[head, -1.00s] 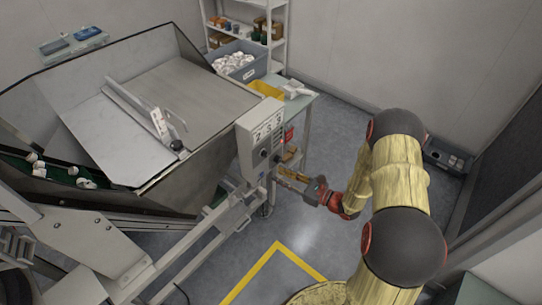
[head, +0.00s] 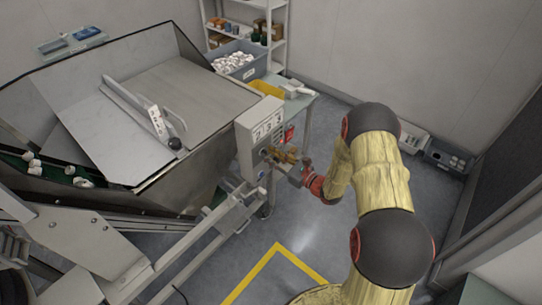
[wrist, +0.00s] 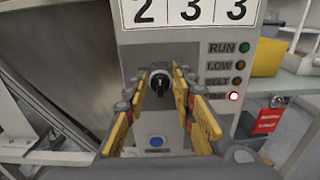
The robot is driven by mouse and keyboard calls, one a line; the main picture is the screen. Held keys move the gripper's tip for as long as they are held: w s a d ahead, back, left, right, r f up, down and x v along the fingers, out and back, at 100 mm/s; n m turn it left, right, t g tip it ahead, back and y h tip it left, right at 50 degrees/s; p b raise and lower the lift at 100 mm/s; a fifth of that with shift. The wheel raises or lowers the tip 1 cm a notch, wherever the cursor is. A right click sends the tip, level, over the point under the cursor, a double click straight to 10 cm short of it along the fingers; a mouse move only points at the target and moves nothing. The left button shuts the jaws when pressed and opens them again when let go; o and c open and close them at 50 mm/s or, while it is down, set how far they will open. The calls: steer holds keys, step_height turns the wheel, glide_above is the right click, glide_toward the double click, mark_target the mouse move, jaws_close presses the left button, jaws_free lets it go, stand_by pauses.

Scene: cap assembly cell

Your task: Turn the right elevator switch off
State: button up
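The grey control box (head: 245,150) stands at the hopper's right side and fills the middle of the wrist view (wrist: 133,75). A black rotary switch (wrist: 160,83) is on its front face, its handle close to upright; the small label above it is hard to read. My gripper (wrist: 168,90) is open, with its yellow-padded fingers on either side of the switch and a visible gap to it. In the head view my gripper (head: 282,156) is close in front of the box and hides part of its face, including the switch.
The box has a number display (wrist: 188,10), a lamp column with the lowest lamp (wrist: 234,96) lit red, and a blue button (wrist: 156,142) below the switch. A red tag (wrist: 267,121) hangs at right. A yellow bin (head: 267,89) is behind. Floor right of the box is clear.

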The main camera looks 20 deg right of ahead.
jaws_close()
stand_by(0.6)
